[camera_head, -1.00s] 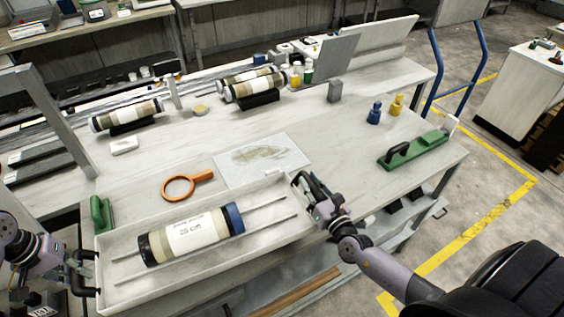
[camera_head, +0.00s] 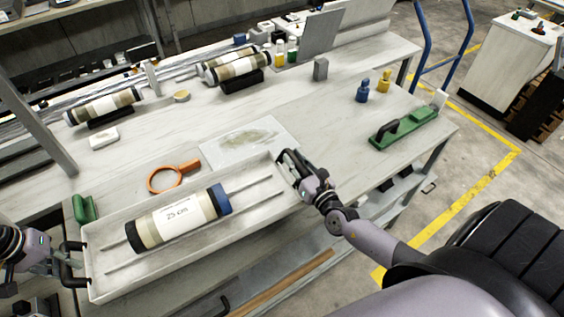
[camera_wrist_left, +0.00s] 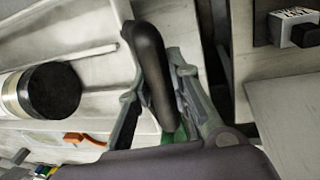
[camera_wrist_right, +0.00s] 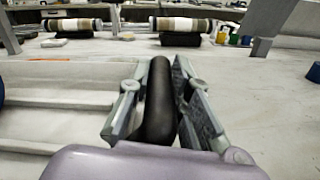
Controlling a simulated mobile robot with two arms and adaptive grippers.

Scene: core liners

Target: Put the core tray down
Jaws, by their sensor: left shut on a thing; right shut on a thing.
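The core tray (camera_head: 152,279) is a long pale tray at the front edge of the workbench, with a black handle at each end. A core liner (camera_head: 178,220) with a white "25 cm" label, a blue cap and a black cap lies in it between two thin rods. My left gripper (camera_head: 72,262) is shut on the left handle (camera_wrist_left: 152,75). My right gripper (camera_head: 290,168) is shut on the right handle (camera_wrist_right: 159,100). Whether the tray's underside touches the bench cannot be told.
An orange ring tool (camera_head: 172,177) and a stained pale sheet (camera_head: 240,137) lie just behind the tray. A green tool (camera_head: 404,130) with a black handle lies to the right. More core liners (camera_head: 105,104) rest on black cradles at the back.

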